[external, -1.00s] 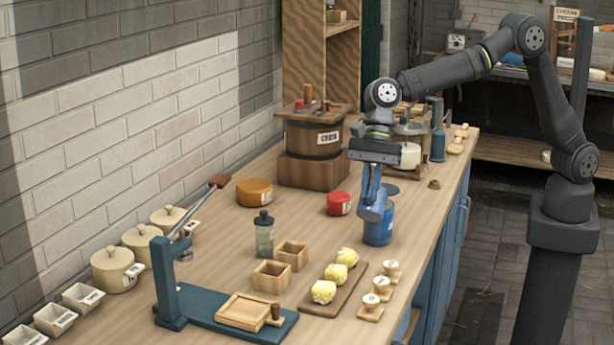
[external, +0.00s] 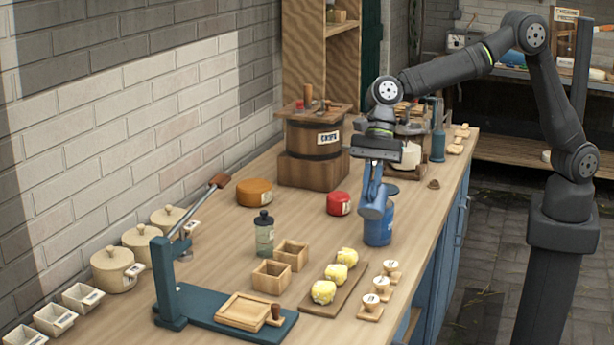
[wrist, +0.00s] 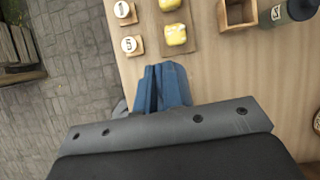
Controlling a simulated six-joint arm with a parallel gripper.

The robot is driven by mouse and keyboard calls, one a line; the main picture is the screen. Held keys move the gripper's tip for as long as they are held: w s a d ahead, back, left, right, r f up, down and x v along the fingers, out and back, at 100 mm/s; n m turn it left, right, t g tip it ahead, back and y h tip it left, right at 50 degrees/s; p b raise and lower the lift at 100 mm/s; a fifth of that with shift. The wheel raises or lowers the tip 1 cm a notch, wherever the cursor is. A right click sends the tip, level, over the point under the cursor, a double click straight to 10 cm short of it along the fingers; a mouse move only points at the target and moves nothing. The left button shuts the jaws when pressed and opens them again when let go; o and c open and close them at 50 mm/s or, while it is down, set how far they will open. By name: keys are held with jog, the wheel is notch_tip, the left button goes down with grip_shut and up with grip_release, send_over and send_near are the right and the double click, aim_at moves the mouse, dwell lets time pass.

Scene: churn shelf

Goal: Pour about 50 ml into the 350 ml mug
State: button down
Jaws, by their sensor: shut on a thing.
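The fingers are closed and also show in the wrist view (wrist: 162,84). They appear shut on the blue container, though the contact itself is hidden. I cannot read a 350 ml mark on anything, so I cannot tell which vessel is that mug. No stream of liquid is visible.
A board with yellow lumps (external: 334,279), small numbered pieces (external: 381,283), two wooden boxes (external: 291,254) and a grey-green bottle (external: 264,236) stand nearby. A red round tin (external: 339,204) and a wooden churn (external: 314,139) are farther back.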

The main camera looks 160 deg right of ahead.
jog(key=shift+s+r+t+p, duration=0.3)
jog(key=shift+s+r+t, duration=0.55)
jog(key=shift+t, duration=0.55)
dwell(0.8)
jog(key=shift+w+f+g, duration=0.15)
jog(key=shift+w+g, duration=0.15)
jog(key=shift+w, duration=0.05)
jog(key=w+f+g, duration=0.1)
jog(key=g, duration=0.1)
jog(key=f+g, duration=0.1)
jog(key=g, duration=0.1)
jog(key=shift+w+f, duration=0.2)
jog(key=shift+w, duration=0.2)
jog(key=shift+w+f+g, duration=0.5)
jog(key=shift+w+g, duration=0.05)
jog(key=shift+g, duration=0.05)
jog(key=w+f+g+b, duration=0.1)
jog(key=w+f+g, duration=0.3)
jog(key=w+g, duration=0.3)
jog(key=shift+w+a+f, duration=0.15)
jog(key=shift+w, duration=0.1)
